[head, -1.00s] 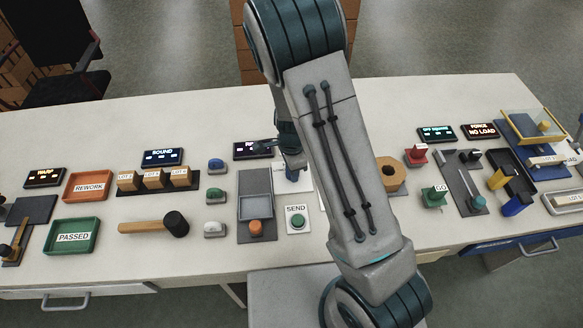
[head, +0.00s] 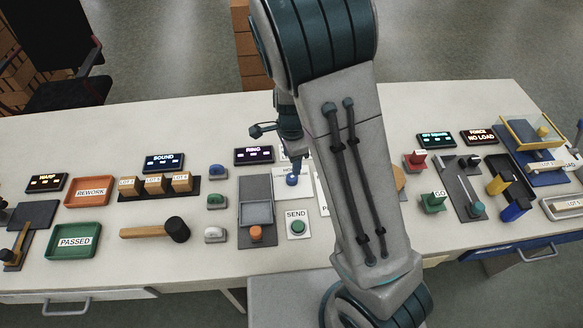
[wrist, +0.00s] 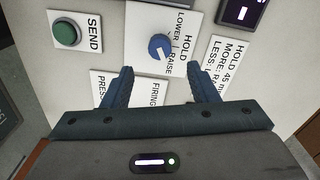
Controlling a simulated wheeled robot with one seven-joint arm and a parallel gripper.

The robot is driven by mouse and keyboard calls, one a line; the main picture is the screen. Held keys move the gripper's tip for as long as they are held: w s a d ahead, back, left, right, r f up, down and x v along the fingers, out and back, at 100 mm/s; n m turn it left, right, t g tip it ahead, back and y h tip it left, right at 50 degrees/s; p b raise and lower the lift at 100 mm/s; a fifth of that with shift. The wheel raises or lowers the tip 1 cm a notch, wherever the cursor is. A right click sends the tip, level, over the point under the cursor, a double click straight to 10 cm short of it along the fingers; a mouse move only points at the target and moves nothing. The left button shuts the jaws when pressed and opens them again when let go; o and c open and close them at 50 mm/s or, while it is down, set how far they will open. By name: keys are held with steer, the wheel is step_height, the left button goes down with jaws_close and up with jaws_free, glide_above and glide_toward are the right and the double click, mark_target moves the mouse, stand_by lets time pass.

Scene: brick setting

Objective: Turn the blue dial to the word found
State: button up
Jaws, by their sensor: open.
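The blue dial (wrist: 160,46) is a round knob with a white pointer mark, on a white plate (wrist: 143,22) lettered HOLD, LOWER and RAISE. I cannot read the word "found" anywhere on it. In the head view the blue dial (head: 292,180) sits right of the grey tray, just below my wrist. My gripper (wrist: 162,80) is open and empty. In the wrist view its two blue-grey fingers stand apart, with the dial beyond their tips and roughly centred between them. No contact with the dial shows. In the head view my arm hides the bench to the dial's right.
A SEND button (head: 298,227) stands just in front of the dial's plate. A grey tray block with an orange knob (head: 256,233) is to the left. The RING display (head: 253,155) is behind. Printed cards (wrist: 222,62) lie close around the dial.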

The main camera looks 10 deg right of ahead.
step_height(320, 180, up, 6)
steer(key=shift+f, duration=0.1)
stand_by(0.5)
